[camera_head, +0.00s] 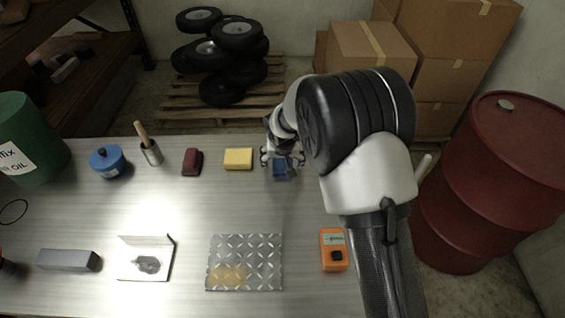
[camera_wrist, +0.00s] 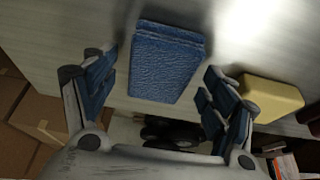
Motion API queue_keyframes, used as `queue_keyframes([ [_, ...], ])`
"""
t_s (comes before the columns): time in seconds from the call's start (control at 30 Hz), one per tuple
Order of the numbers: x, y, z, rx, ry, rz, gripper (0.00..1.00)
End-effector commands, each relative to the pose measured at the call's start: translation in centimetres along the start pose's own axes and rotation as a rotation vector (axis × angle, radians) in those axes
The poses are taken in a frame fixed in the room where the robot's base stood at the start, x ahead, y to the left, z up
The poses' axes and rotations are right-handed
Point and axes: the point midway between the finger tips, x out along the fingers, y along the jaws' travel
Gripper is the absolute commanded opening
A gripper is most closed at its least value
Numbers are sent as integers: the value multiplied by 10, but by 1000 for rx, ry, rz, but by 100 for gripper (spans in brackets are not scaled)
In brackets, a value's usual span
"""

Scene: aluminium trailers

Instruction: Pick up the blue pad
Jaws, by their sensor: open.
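The blue pad (camera_head: 281,170) lies on the metal table near its back edge, partly hidden by my gripper in the head view. In the wrist view the blue pad (camera_wrist: 167,62) is a textured rectangular block, seen between and just beyond my fingers. My gripper (camera_head: 283,160) is at the pad from the back side. In the wrist view my gripper (camera_wrist: 160,92) is open, one finger on each side of the pad, with visible gaps in the picture. Whether the fingers are level with the pad is hard to tell.
A yellow sponge (camera_head: 238,159) lies just left of the pad, with a dark red block (camera_head: 192,161) beyond it. An orange device (camera_head: 334,250) and a diamond-plate sheet (camera_head: 245,262) lie nearer the front. A red drum (camera_head: 500,180) stands at right. The table middle is clear.

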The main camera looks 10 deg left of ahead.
Motion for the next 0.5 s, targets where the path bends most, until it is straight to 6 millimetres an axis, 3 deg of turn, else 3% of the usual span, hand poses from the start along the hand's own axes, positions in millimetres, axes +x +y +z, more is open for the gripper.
queue_keyframes([
  [0.5, 4, 0, 2, 0, 0, 0, 78],
])
